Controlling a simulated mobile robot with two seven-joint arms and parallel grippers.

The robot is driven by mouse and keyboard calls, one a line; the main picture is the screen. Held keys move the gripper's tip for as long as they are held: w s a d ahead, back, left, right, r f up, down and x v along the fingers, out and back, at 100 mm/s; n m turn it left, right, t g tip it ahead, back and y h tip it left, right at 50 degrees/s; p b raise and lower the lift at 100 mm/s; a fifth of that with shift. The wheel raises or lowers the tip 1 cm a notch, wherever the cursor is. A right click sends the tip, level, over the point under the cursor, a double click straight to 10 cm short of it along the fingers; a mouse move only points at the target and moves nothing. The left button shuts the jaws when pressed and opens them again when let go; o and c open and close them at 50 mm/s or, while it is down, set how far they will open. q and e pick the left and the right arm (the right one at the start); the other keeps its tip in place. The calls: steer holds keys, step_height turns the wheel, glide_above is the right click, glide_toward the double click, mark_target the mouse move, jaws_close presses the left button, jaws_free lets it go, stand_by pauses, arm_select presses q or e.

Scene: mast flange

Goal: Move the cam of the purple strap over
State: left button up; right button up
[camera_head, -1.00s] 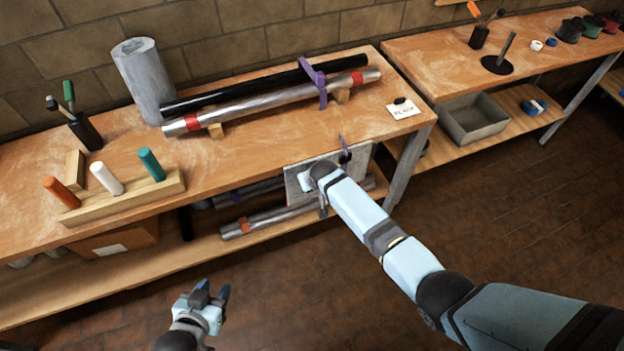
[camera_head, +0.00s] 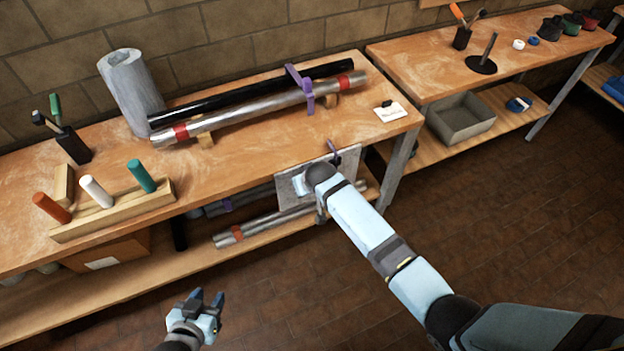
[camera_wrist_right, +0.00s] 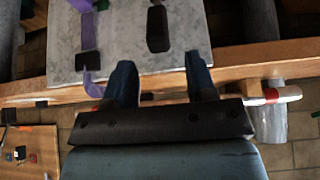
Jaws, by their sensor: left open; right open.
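A grey plate (camera_head: 290,190) stands at the workbench's front edge. A purple strap with a dark end (camera_head: 334,154) shows at its top. In the right wrist view the plate (camera_wrist_right: 120,35) bears a purple strap (camera_wrist_right: 92,88) with a black buckle (camera_wrist_right: 88,62); a separate black lever-like part (camera_wrist_right: 158,30) is to its right. My right gripper (camera_wrist_right: 162,80) is open, its fingers at the plate's lower edge with nothing seen between them; contact is unclear. Another purple strap (camera_head: 307,92) is at the tubes on the bench. My left gripper (camera_head: 208,304) is open and empty, low over the floor.
A black tube (camera_head: 220,104) and silver tube (camera_head: 250,108) lie on the workbench (camera_head: 235,180). A peg rack (camera_head: 115,210) is left, a grey cylinder (camera_head: 130,90) behind. A lower shelf (camera_head: 140,285) holds more tubes. A second bench (camera_head: 430,60) stands right.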

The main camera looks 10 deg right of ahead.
arm_select(q)
steer(key=shift+f, duration=0.1)
arm_select(e)
steer(key=v, duration=0.7)
steer(key=shift+s+r, duration=0.1)
